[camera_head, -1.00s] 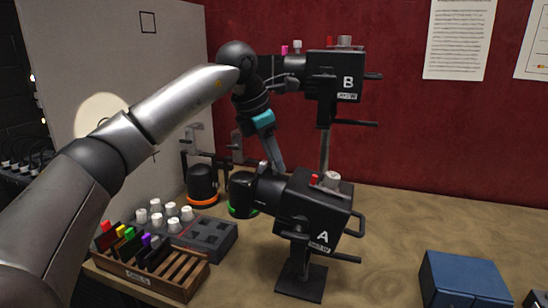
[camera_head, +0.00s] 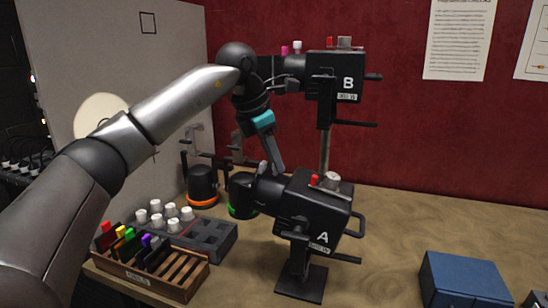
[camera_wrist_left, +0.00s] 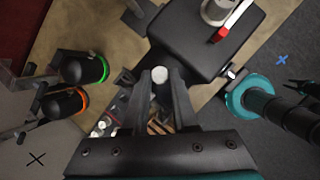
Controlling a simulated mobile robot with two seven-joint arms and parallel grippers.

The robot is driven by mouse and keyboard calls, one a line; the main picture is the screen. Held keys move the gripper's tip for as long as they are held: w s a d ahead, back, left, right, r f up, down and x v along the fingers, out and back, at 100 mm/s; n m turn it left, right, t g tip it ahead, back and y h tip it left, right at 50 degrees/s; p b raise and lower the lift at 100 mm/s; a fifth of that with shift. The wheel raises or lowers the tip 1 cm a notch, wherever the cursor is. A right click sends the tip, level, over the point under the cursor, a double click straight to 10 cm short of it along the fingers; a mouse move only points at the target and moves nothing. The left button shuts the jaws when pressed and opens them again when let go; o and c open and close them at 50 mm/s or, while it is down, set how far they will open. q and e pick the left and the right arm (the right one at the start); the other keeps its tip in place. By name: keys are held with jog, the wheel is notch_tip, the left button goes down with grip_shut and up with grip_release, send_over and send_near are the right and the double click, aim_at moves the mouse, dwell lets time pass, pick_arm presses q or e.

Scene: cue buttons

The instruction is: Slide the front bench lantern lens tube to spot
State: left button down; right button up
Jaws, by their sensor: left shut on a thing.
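The front lantern is the black box marked A (camera_head: 315,215) on a stand on the bench. Its black lens tube (camera_head: 268,192) points left toward the pale screen. My left gripper (camera_head: 276,167) reaches down onto the top of the tube. In the left wrist view, the fingers (camera_wrist_left: 160,86) are shut on a small pale knob (camera_wrist_left: 159,74) on the tube, beside the lantern body (camera_wrist_left: 195,45). A round pale light patch (camera_head: 101,112) shows on the screen, partly behind my left arm.
A second lantern marked B (camera_head: 336,80) stands higher behind. Black caps with an orange rim (camera_head: 202,185) and green rim (camera_head: 240,212) stand left of the tube. A wooden rack (camera_head: 160,272) and grey tray (camera_head: 215,240) are front left. A blue box (camera_head: 465,280) sits right.

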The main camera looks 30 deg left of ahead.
pick_arm(q)
jog(key=shift+r, duration=0.1)
dwell(0.7)
jog(key=shift+s+a+r+p, duration=0.15)
jog(key=shift+a+p, duration=0.3)
jog(key=shift+a, duration=0.15)
jog(key=shift+s+a+r+p, duration=0.15)
jog(key=shift+a+p, duration=0.25)
jog(key=shift+a, duration=0.2)
jog(key=c, duration=1)
grip_release()
jog(key=shift+a, duration=0.1)
jog(key=shift+f, duration=0.1)
jog(key=p+v, duration=0.2)
jog(key=v, duration=1.3)
